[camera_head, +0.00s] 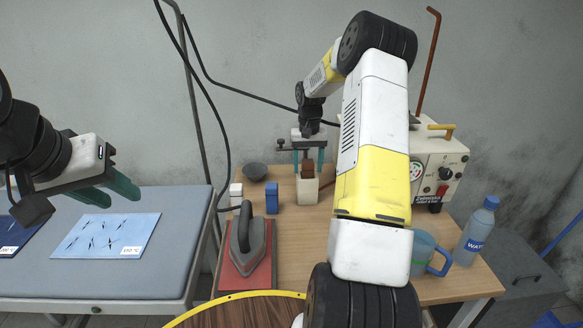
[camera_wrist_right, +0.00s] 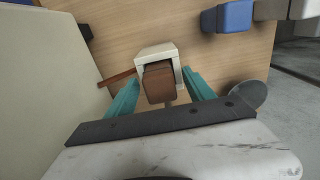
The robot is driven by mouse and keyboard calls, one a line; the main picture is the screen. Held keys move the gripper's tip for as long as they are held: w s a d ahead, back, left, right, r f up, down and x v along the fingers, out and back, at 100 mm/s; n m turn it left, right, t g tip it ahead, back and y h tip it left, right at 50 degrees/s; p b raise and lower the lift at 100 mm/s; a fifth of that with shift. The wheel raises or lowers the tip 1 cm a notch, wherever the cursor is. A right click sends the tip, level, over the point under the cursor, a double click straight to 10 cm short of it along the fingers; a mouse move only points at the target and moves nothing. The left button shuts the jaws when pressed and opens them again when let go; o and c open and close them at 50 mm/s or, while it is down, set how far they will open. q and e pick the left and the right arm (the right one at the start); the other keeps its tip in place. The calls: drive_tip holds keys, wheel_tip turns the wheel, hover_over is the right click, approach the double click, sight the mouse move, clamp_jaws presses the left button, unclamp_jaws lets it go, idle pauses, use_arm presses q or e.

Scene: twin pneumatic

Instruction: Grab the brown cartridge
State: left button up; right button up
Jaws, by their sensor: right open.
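The brown cartridge (camera_head: 307,168) stands in a white holder (camera_head: 307,193) on the wooden table. In the right wrist view the brown cartridge (camera_wrist_right: 157,82) sticks out of the white holder (camera_wrist_right: 152,50). My right gripper (camera_head: 308,160) is above the holder, pointing down. Its teal fingers are open (camera_wrist_right: 160,88), one on each side of the cartridge, with a visible gap on both sides. My left gripper (camera_head: 122,198) is over the grey bench at the left; its teal fingers look apart and hold nothing.
A blue block (camera_head: 272,198), a white block (camera_head: 236,194) and a dark bowl (camera_head: 254,171) stand left of the holder. An iron (camera_head: 248,240) rests on a red pad. A control box (camera_head: 440,165), mug (camera_head: 424,253) and water bottle (camera_head: 477,230) are at the right.

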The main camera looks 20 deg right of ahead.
clamp_jaws()
drive_tip(key=shift+r, duration=0.1)
